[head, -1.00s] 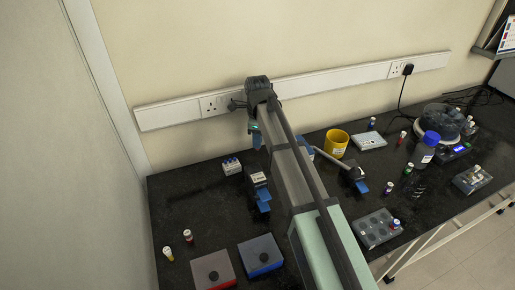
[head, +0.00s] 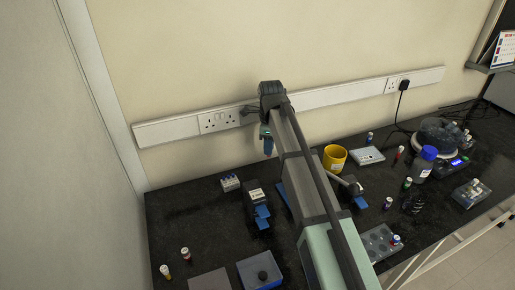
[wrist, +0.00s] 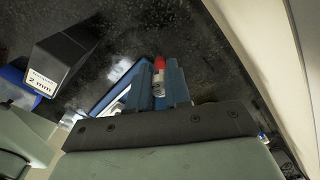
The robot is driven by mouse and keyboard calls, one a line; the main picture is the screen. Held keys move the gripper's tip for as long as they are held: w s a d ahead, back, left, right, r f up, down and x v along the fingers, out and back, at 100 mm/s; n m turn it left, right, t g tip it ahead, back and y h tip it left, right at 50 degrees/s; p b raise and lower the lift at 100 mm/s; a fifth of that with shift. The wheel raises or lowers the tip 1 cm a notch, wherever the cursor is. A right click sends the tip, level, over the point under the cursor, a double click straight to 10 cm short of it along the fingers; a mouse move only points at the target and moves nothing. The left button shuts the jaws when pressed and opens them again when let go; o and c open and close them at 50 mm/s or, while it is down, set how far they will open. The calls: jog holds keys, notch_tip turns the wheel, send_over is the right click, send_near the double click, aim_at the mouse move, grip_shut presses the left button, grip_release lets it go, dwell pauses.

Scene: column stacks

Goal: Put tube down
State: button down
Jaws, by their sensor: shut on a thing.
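A tube with a red cap (wrist: 159,64) and a pale body shows in the wrist view, upright in the picture between the two blue fingers. My gripper (wrist: 158,88) is shut on it. In the head view my gripper (head: 267,143) hangs at the far end of the arm, over the back of the bench near the wall. The tube in it cannot be made out there. Dark speckled bench top shows behind the tube in the wrist view; I cannot tell how high the tube is above it.
A black device labelled "2 mm" (wrist: 58,62) is left of my gripper in the wrist view. The head view shows a small white-topped rack (head: 229,182), a yellow cup (head: 334,157) and a blue-lidded box (head: 260,269). The bench at left (head: 185,225) is mostly clear.

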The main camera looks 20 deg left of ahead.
jog(key=w+d+r+n, duration=0.2)
jog(key=w+d, duration=0.5)
jog(key=d, duration=0.4)
jog(key=w+d+r+n, duration=0.1)
jog(key=w+d+r, duration=0.4)
jog(key=d, duration=0.5)
jog(key=shift+w+d+n, duration=0.4)
jog(key=shift+w, duration=0.7)
send_near(334, 160)
jog(key=w+f, duration=0.4)
jog(key=f, duration=0.2)
jog(key=c, duration=1)
grip_release()
